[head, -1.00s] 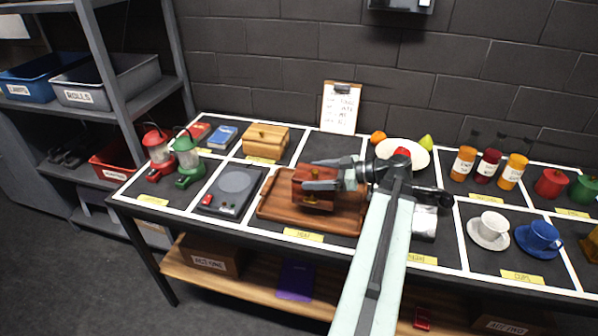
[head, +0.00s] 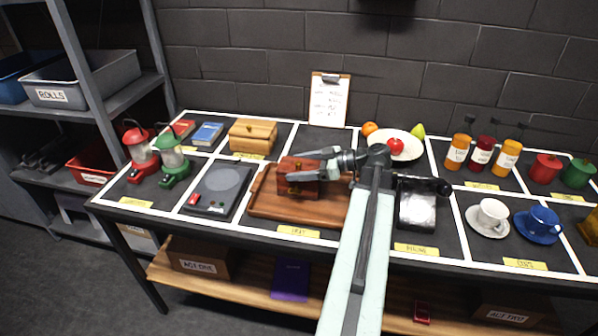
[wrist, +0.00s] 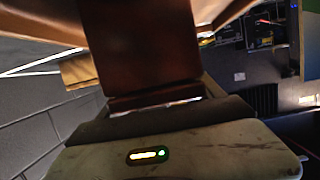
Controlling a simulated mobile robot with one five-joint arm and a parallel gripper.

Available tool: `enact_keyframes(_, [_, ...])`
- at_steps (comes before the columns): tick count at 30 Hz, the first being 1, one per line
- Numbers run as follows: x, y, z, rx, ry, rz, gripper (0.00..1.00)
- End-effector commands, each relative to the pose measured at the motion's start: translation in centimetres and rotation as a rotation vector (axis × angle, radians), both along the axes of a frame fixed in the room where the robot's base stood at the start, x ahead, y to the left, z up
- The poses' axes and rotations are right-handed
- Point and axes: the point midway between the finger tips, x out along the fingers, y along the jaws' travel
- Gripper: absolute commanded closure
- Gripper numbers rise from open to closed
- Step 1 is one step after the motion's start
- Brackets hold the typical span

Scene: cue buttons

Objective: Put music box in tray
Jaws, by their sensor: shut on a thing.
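The music box is a reddish-brown wooden box (head: 300,172) with a small brass catch on its front. In the head view my gripper (head: 304,174) is shut on it from the right, with a finger across its near side. The box is over the left half of the brown wooden tray (head: 322,213). I cannot tell whether its underside touches the tray. In the wrist view the dark brown box (wrist: 140,50) fills the middle, close to the jaws. My arm hides the right end of the tray.
A black device with a round plate (head: 218,190) is left of the tray, and a light wooden box (head: 252,137) is behind it. Cups (head: 490,217) stand further right.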

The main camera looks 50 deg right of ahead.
Motion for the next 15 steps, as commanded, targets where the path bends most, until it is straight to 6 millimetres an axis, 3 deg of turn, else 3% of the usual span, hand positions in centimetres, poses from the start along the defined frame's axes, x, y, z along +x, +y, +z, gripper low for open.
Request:
enact_keyframes(5, [0.07,0.10,-0.11,0.001,-0.002,0.002,0.96])
enact_keyframes(6, [0.04,0.07,-0.03,0.000,0.000,0.001,0.13])
enact_keyframes(7, [0.02,0.05,-0.02,0.000,0.000,0.001,0.04])
enact_keyframes(15, [-0.12,-0.11,0.00,0.000,0.000,-0.002,0.02])
